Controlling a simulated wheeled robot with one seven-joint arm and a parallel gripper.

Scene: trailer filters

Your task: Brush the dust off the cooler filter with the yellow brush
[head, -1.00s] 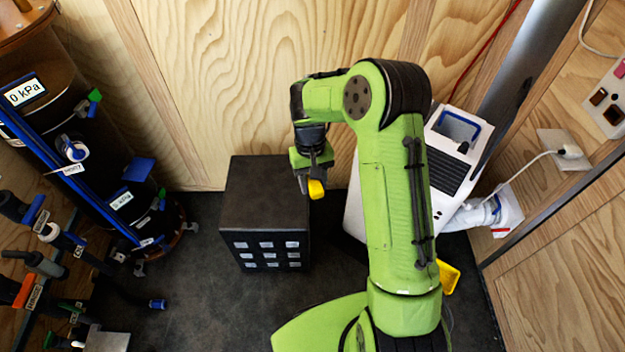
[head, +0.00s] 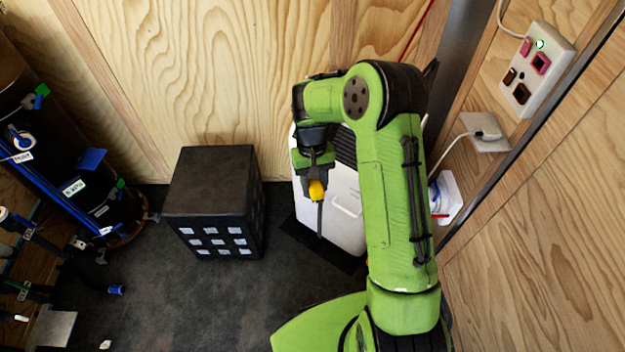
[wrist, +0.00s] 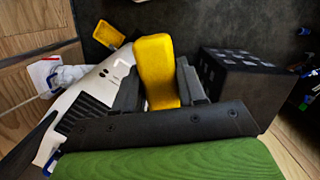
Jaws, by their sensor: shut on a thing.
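My gripper (head: 316,178) is shut on the yellow brush (head: 317,190). In the head view it holds the brush in front of the white cooler (head: 345,205), with a dark shaft or finger pointing down below the yellow part. In the wrist view the yellow brush (wrist: 155,68) stands between the dark fingers. The cooler (wrist: 88,112) lies to its left there, with a dark slatted grille. In the head view part of the dark grille (head: 345,147) shows behind my arm. I cannot make out dust, and the brush's bristles are not clear.
A black box with pale squares (head: 213,203) stands left of the cooler. A yellow object (wrist: 109,35) lies on the floor by the cooler. A wall socket with a plug (head: 486,135) is at the right. Dark tanks with valves stand at the far left.

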